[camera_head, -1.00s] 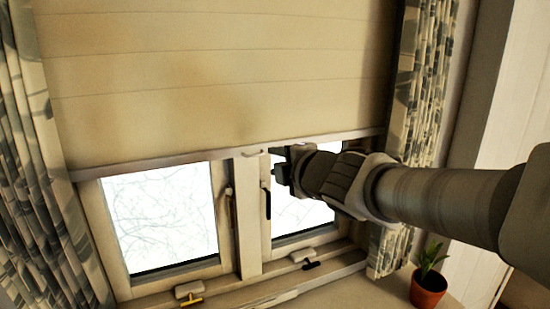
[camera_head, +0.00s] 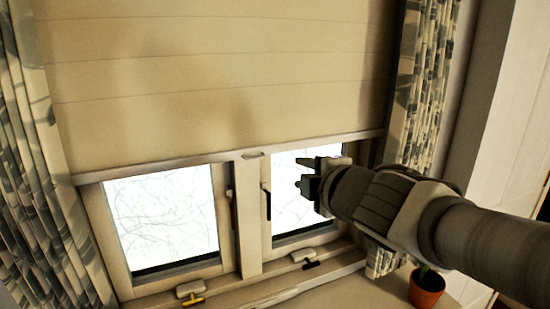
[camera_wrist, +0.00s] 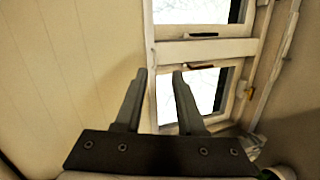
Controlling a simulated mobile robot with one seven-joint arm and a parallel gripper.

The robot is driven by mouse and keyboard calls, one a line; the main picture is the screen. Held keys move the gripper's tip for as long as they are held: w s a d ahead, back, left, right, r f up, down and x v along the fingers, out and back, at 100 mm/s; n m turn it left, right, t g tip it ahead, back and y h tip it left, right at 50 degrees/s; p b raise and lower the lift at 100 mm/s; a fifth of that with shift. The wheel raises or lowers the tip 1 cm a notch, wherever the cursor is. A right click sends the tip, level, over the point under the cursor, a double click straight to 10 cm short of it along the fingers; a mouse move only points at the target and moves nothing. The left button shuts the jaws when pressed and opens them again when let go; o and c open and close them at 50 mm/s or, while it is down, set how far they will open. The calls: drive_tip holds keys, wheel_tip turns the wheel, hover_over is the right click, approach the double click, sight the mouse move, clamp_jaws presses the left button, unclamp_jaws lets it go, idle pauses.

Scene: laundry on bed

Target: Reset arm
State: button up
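My gripper (camera_head: 305,173) is in front of the right window pane in the head view, with my arm reaching in from the right. In the wrist view its two fingers (camera_wrist: 156,75) stand apart with nothing between them, so it is open and empty. It is apart from the blind (camera_head: 220,80), which hangs over the upper part of the window. The blind's small handle (camera_head: 254,155) is on its bottom rail, to the left of the gripper.
The window (camera_head: 248,220) has two panes with latches and a sill below. Patterned curtains hang at the left (camera_head: 45,200) and right (camera_head: 432,85). A potted plant (camera_head: 427,287) stands at the lower right, below my arm.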

drive_tip(key=s+d+f+m+g+h+b, duration=0.2)
drive_tip(key=s+d+f+m+g+h, duration=0.25)
drive_tip(key=s+d+f+m, duration=0.65)
drive_tip(key=s+a+f+m+g, duration=0.2)
drive_tip(key=s+f+m+g, duration=0.2)
drive_tip(key=s+m, duration=0.3)
drive_tip(key=shift+s+a+m, duration=0.3)
drive_tip(key=shift+a+m, duration=0.05)
drive_tip(key=shift+m, duration=0.75)
drive_tip(key=shift+y, duration=0.25)
drive_tip(key=shift+c, duration=0.2)
